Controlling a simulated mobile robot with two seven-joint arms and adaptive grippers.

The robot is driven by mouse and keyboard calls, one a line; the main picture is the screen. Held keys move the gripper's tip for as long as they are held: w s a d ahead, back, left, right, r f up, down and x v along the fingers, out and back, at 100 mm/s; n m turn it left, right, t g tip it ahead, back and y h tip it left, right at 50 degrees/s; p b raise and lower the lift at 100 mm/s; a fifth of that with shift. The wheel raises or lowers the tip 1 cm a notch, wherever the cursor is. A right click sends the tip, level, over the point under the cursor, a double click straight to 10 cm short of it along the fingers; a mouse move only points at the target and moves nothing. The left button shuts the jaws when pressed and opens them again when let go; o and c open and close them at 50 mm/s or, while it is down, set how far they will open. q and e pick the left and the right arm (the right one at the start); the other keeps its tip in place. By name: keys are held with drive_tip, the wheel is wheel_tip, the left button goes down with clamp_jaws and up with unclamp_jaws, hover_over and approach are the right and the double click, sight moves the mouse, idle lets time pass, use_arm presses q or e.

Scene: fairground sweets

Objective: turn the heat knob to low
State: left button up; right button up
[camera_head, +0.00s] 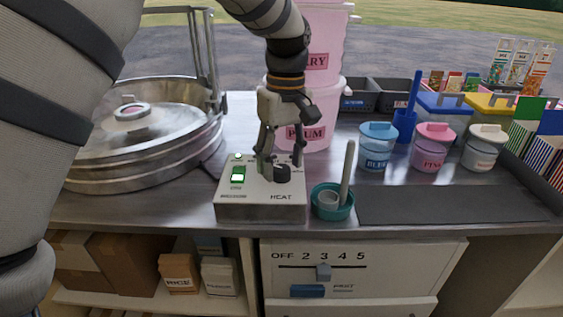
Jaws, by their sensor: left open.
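The heat control box (262,207) is a grey-white box marked HEAT on the counter. Its black heat knob (282,174) sits on the right part of the top, and a green lit switch (238,174) is on the left part. My left gripper (280,162) points down over the box with its fingers apart, one on each side of the knob or close to it. Whether the fingers touch the knob cannot be told. The knob's pointer and most of its scale are hidden by the gripper. My right gripper is not in view.
A large metal floss pan (150,140) stands left of the box. A teal bowl (332,205) with a cup and upright handle stands close on the right. Pink tubs (310,90) stand behind, and lidded jars (378,150) at right. A dark mat (440,204) lies bare.

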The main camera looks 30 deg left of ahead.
use_arm(q)
drive_tip(key=shift+f, duration=0.5)
drive_tip(key=c, duration=1.2)
